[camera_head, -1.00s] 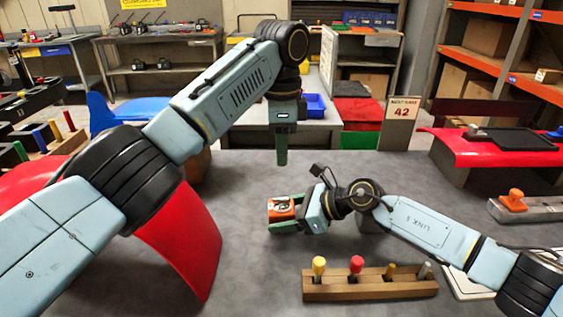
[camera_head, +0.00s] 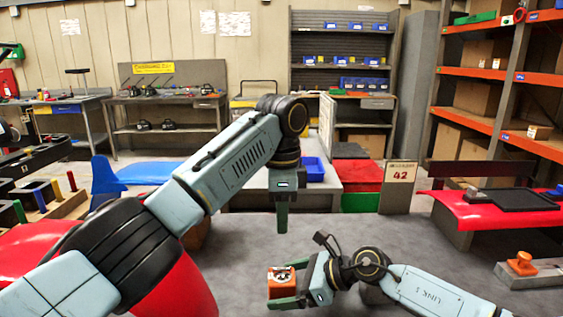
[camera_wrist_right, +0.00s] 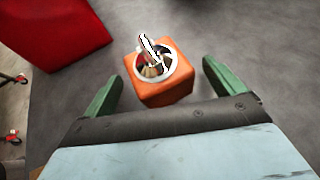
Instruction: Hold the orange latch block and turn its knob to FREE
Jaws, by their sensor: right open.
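The orange latch block (camera_head: 279,284) is at the bottom middle of the head view, on or just above the grey table. In the right wrist view the block (camera_wrist_right: 162,97) shows a round, pale-ringed dial with a knob (camera_wrist_right: 154,62) on its upper face. The dial's lettering is not readable. My right gripper (camera_wrist_right: 162,72) is open, with one green finger on each side of the block and a narrow gap at each. My left gripper (camera_head: 282,219) points down above the table, behind the block and apart from it. Its fingers overlap edge-on, so their opening is hidden.
The grey table (camera_head: 245,245) is clear around the block. A red curved panel (camera_head: 185,292) stands at the left, partly behind my left arm. Another orange-knobbed piece (camera_head: 522,262) lies at the far right. A sign with 42 (camera_head: 399,185) stands behind the table.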

